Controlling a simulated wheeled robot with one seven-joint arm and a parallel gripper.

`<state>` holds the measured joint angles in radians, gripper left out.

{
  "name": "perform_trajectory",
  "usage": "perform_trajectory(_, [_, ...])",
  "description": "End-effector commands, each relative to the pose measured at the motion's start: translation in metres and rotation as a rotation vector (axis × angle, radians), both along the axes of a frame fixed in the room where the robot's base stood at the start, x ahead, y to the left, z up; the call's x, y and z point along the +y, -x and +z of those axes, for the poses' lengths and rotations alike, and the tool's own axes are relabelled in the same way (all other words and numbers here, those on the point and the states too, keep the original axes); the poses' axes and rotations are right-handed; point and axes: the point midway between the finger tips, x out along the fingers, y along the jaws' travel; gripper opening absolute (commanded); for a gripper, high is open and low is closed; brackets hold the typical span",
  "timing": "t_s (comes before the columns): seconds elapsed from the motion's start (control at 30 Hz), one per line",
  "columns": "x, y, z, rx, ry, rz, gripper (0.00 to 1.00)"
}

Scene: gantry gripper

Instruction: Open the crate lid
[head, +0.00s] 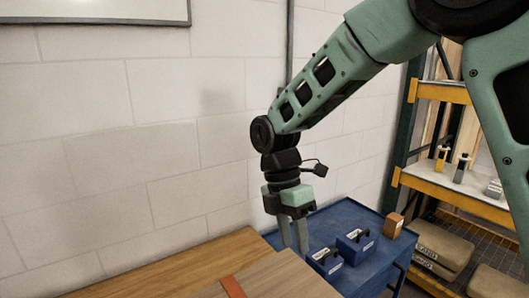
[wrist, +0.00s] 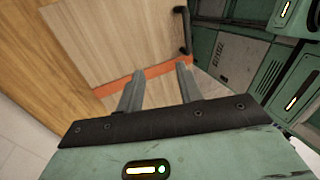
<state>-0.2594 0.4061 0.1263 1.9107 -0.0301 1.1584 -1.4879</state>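The crate lid looks like a light wooden panel with an orange-red strip across it. It is at the bottom of the head view (head: 275,279) and in the upper middle of the wrist view (wrist: 110,40). A black bar handle (wrist: 184,30) stands at the panel's right edge in the wrist view; the head view does not show it. My gripper (head: 294,247) points down beyond the panel's far edge in the head view. In the wrist view its two fingers (wrist: 160,69) are apart with nothing between them, seen against the strip. The crate's body is mostly hidden.
A wooden tabletop (head: 175,266) extends left of the panel. Behind is a blue cart (head: 345,216) with two blue boxes (head: 355,244) and a small brown box (head: 393,225). A yellow-and-green shelf rack (head: 455,192) stands right. A pale block wall (head: 130,130) is behind.

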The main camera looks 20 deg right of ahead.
Motion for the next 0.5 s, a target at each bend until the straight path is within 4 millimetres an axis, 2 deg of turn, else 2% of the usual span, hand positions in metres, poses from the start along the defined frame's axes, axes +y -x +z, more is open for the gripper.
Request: perform_trajectory(0.5, [0.007, -0.021, 0.03, 0.001, 0.0, -0.001, 0.36])
